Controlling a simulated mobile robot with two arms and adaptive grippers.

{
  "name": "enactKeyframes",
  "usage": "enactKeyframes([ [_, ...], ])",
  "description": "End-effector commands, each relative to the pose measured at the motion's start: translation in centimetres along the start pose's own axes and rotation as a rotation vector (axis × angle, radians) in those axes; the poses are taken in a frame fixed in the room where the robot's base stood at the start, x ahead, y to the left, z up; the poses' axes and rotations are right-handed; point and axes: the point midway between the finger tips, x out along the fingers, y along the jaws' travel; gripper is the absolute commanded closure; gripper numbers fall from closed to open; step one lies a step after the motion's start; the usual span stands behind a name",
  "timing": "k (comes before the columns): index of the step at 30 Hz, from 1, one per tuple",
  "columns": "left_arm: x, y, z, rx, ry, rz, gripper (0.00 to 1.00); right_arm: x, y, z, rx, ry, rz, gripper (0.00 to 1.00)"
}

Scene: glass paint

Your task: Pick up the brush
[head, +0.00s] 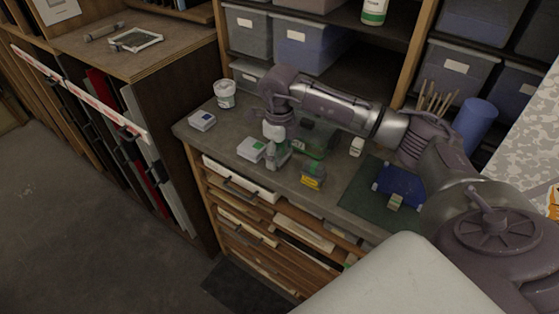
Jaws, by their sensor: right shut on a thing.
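My right arm reaches in from the right over the grey worktop (330,200). Its gripper (277,158) points down near the front middle of the worktop, between a white-and-green box (250,149) and a dark box with a yellow label (312,176). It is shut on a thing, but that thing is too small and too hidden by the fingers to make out. I cannot tell whether it is the brush. Several thin wooden handles (433,100) stand upright at the back right; their lower ends are hidden by my arm. My left gripper is not in view.
A white tub (225,94) and a small white box (202,121) stand at the left of the worktop. Shelves with grey bins (299,43) rise behind. Drawers are below.

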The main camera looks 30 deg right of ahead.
Motion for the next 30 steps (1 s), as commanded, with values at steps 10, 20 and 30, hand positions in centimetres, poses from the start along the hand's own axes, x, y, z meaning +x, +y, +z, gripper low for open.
enactKeyframes([
  [10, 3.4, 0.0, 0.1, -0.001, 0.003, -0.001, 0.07, -4.8, 2.8, -4.8, -0.003, -0.003, -0.003, 0.68],
  [20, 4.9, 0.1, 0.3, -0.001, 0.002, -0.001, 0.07, -7.9, 5.3, -8.9, 0.001, -0.003, -0.002, 0.68],
  [30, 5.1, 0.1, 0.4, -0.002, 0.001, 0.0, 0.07, -8.8, 6.0, -10.0, 0.002, 0.0, -0.001, 0.68],
])
